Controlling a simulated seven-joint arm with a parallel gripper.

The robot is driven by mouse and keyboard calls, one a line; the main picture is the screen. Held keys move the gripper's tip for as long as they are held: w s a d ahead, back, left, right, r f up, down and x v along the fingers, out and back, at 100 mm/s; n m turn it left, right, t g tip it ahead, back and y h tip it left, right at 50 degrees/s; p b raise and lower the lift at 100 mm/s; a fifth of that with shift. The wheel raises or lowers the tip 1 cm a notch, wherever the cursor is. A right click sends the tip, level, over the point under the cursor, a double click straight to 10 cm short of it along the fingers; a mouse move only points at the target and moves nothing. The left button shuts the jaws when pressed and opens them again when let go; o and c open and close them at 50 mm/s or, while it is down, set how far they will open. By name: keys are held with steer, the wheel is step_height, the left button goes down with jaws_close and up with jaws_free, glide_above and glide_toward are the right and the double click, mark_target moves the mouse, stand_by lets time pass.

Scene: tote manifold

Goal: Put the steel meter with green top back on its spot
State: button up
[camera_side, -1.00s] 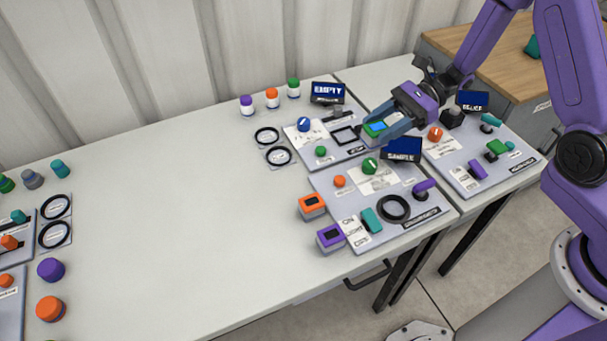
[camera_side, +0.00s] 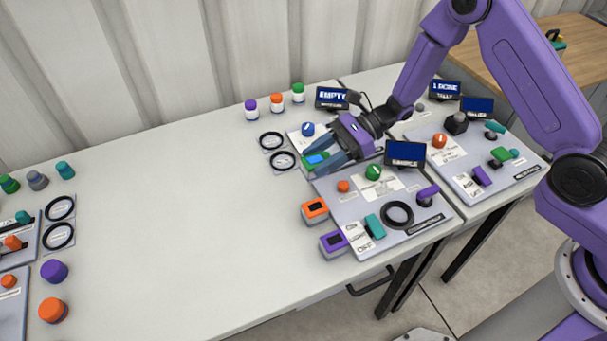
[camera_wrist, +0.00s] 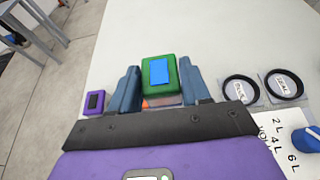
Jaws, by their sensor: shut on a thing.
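The steel meter with the green top (camera_side: 316,159) has a blue screen and shows between my fingers at the left side of the back panel. In the wrist view, its green top (camera_wrist: 160,72) faces the camera, with its pale steel side just below. My gripper (camera_wrist: 160,88) is shut on it, one blue finger on each side. It also shows in the side view (camera_side: 322,160), held over the panel's left edge. I cannot tell the exact height above the table. My gripper hides much of that panel.
An orange-topped meter (camera_side: 315,208) and a purple-topped meter (camera_side: 333,243) stand at the front panel's left edge. Two black rings (camera_side: 271,140) (camera_side: 282,160) lie left of the back panel. A SAMPLE screen (camera_side: 405,153) stands close right of my gripper. The table's middle (camera_side: 190,210) is clear.

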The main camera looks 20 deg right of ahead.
steer(key=w+f, duration=0.1)
steer(key=f, duration=0.1)
steer(key=w+a+f, duration=0.2)
steer(key=f, duration=0.1)
steer(key=shift+w+a+f, duration=0.15)
steer(key=shift+w+f, duration=0.2)
steer(key=shift+w, duration=0.05)
steer(key=shift+f, duration=1.45)
steer(key=shift+f, duration=0.1)
steer(key=o, duration=1.2)
